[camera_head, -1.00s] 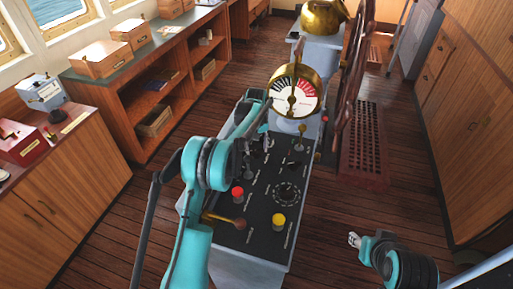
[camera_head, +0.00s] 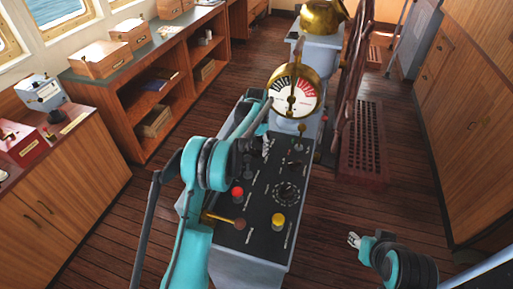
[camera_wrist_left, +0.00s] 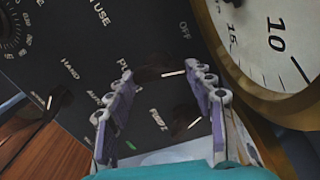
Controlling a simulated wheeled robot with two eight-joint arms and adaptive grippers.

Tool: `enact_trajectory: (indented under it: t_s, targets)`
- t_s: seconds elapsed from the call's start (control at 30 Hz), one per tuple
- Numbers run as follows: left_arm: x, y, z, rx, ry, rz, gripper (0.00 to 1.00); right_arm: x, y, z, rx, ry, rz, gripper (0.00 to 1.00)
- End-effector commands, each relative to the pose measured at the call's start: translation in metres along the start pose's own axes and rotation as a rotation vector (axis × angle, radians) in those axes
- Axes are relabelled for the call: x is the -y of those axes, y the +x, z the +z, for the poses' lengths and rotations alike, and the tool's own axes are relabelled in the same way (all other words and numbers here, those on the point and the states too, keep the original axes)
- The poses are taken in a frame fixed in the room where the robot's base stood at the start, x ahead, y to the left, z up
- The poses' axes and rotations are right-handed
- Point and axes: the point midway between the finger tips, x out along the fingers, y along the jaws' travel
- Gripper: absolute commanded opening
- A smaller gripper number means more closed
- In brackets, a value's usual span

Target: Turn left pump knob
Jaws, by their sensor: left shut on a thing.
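The black control panel (camera_head: 262,215) slopes across the middle of the head view. My left gripper (camera_head: 266,146) is at its upper part, below the brass-rimmed dial. In the left wrist view its purple-grey fingers (camera_wrist_left: 160,76) stand on either side of a dark knob (camera_wrist_left: 158,73) with a white pointer line, and are shut on it. Lettering beside it is partly hidden by a finger, so its name cannot be fully read. A second dark knob (camera_wrist_left: 186,122) with a white line is close by. My right gripper (camera_head: 355,240) is right of the console, apart from it, and looks open and empty.
The brass dial (camera_head: 295,92) stands close behind my left gripper. A red button (camera_head: 238,192), a yellow button (camera_head: 278,220) and a brass lever (camera_head: 222,219) are on the nearer panel. The ship's wheel (camera_head: 348,90) is behind.

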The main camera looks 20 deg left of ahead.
Motion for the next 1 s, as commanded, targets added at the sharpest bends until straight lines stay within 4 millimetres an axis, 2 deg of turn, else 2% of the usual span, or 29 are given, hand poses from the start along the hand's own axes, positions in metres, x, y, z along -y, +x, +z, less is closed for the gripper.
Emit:
enact_trajectory:
  t_s: [0.4, 1.0]
  targets:
    - [-0.0008, -0.0005, -0.0001, -0.001, 0.253, -0.001, 0.24, 0.0, 0.0003, 0.0002, 0.0, 0.0, 0.0, 0.4]
    - [-0.0009, -0.0006, -0.0001, -0.001, 0.317, -0.001, 0.24, 0.0, 0.0004, 0.0003, 0.0, 0.0, 0.0, 0.4]
